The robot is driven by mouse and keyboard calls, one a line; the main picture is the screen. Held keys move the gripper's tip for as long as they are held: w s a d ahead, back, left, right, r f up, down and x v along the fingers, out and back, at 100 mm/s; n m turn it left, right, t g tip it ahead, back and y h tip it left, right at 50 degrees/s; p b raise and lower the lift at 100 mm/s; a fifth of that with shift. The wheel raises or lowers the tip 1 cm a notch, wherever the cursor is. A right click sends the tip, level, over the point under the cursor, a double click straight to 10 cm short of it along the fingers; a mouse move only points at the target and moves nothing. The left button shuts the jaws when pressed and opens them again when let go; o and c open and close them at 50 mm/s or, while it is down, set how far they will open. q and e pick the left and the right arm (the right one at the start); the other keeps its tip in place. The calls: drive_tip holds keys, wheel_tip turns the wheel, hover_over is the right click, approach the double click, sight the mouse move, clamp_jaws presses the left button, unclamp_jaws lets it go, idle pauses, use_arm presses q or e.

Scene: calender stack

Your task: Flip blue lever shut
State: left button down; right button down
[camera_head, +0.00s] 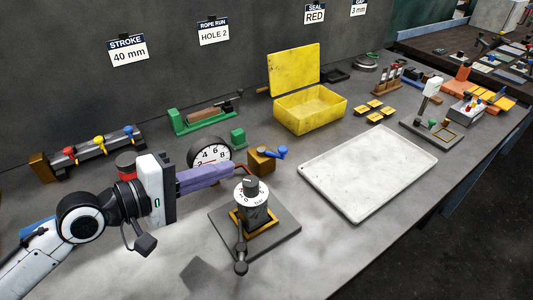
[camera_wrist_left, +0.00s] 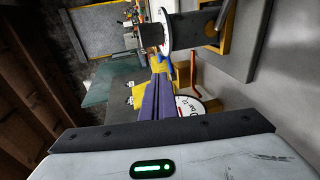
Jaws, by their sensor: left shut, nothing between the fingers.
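A blue lever (camera_head: 281,153) sits on a small wooden block (camera_head: 261,163), just right of the round dial gauge (camera_head: 210,155). It lies to the right, with its end raised a little. My left gripper (camera_head: 232,170) has long purple fingers that are shut and empty. Their tips are just left of the block, in front of the gauge and behind the grey knob; contact cannot be told. In the left wrist view the shut fingers (camera_wrist_left: 157,97) point toward a blue part (camera_wrist_left: 165,62) near their tips, partly hidden. My right gripper is out of view.
A white tray (camera_head: 370,172) lies to the right. A yellow box (camera_head: 310,112) is behind. A rail with red, yellow and blue knobs (camera_head: 97,150) is at the left.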

sight(280, 151)
use_arm(q)
drive_tip(key=x, duration=1.2)
drive_tip(key=shift+w+d+f+p, duration=0.1)
drive_tip(key=shift+w+d+p, duration=0.1)
drive_tip(key=shift+d+p, duration=0.15)
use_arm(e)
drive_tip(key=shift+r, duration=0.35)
use_arm(q)
drive_tip(key=shift+d, duration=0.1)
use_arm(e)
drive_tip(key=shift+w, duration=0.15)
